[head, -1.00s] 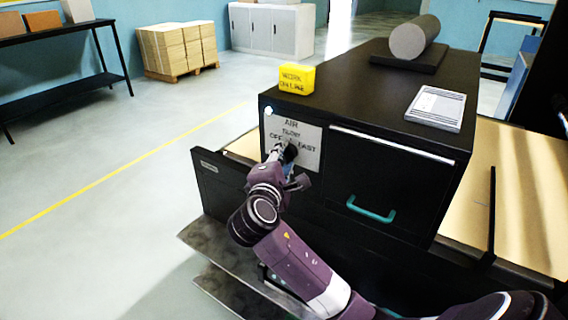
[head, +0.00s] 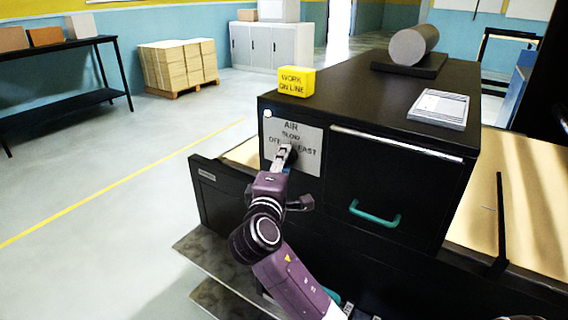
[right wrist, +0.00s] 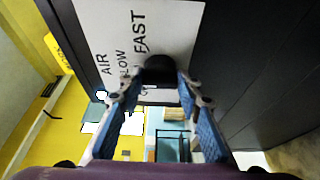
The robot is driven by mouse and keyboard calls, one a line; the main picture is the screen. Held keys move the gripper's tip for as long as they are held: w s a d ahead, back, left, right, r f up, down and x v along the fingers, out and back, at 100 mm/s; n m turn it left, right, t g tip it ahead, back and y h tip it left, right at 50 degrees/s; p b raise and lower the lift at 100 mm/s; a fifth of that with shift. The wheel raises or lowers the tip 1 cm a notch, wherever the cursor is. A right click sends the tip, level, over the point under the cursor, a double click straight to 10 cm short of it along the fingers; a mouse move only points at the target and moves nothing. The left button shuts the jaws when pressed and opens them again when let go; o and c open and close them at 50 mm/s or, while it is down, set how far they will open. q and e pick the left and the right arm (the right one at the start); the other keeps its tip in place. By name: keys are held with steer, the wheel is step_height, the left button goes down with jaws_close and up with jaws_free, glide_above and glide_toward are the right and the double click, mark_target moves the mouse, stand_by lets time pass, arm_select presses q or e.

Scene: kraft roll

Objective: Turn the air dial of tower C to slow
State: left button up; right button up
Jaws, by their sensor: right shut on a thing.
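The black cabinet (head: 395,190) carries a pale plate (head: 309,155) with AIR at the top, SLOW below it, OFF at the left and FAST at the right. The black air dial (right wrist: 160,68) sticks out from this plate in the right wrist view. My right gripper (head: 286,151) is at the plate, and its blue-padded fingers (right wrist: 160,84) are shut on the dial from both sides. The fingers hide most of the dial in the head view, and I cannot tell which word it points to. No tower letter is readable. My left gripper is not in view.
A yellow WORK ON LINE block (head: 296,81), a paper stack (head: 438,109) and a grey roll (head: 413,44) sit on the cabinet top. A teal handle (head: 374,214) is on the front, right of the plate. Open floor lies to the left.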

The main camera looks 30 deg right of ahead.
steer(key=shift+f, duration=0.1)
steer(key=o, duration=1.2)
steer(key=shift+c, duration=0.2)
steer(key=v, duration=1.2)
